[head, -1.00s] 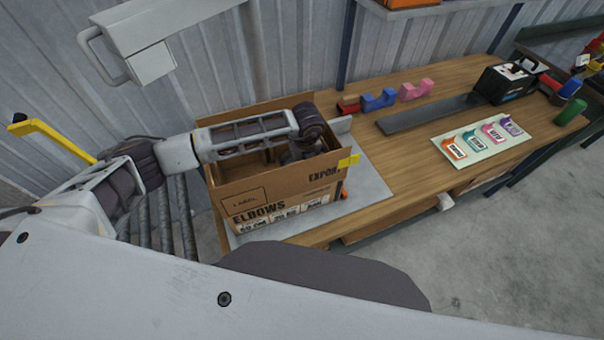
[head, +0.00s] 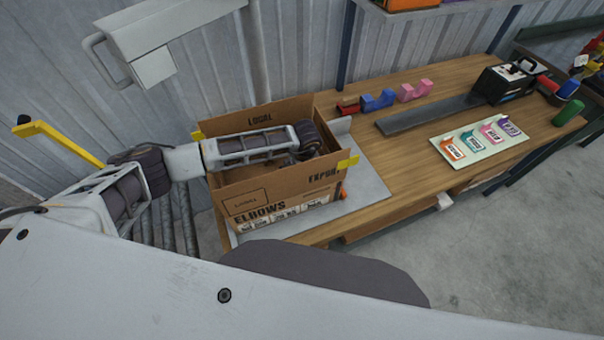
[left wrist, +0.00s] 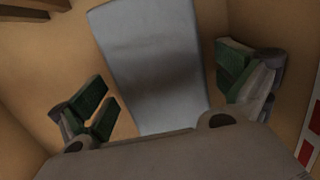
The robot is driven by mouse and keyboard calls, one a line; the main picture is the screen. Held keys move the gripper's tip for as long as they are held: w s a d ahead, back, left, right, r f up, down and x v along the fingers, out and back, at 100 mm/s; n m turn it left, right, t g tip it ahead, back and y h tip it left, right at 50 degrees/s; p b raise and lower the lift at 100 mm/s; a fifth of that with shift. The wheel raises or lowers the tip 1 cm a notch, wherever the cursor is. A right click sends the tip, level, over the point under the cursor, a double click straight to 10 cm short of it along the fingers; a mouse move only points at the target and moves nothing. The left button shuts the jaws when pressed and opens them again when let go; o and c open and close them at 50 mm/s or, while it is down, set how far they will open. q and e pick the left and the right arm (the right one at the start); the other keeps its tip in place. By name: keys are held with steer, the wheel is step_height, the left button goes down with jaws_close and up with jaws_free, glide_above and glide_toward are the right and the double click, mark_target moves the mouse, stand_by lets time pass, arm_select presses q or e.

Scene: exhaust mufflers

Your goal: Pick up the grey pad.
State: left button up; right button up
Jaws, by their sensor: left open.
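The grey pad (left wrist: 152,62) shows in the left wrist view as a flat grey rectangle inside the cardboard box (head: 268,203). My left gripper (left wrist: 168,92) is open, with one green-padded finger on each side of the pad. I cannot tell whether the fingers touch it. The lower end of the pad is hidden behind the gripper body. In the head view my left arm reaches down into the box, and its gripper and the pad are hidden by the wrist and the box walls. My right gripper is not in view.
The box walls stand close around my left wrist. The box is on a grey plate (head: 365,190) on the wooden bench (head: 425,160). Blue (head: 378,100) and pink (head: 415,91) blocks, a dark bar (head: 430,114) and a card of coloured tags (head: 478,142) lie to the right.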

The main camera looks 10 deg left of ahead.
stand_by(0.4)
arm_select(q)
steer(key=shift+c, duration=0.4)
steer(key=c, duration=0.7)
steer(key=shift+o, duration=0.2)
steer(key=shift+r, duration=0.1)
step_height(320, 180, up, 9)
steer(key=shift+f+b, duration=0.2)
steer(key=shift+b, duration=0.7)
steer(key=shift+r, duration=0.55)
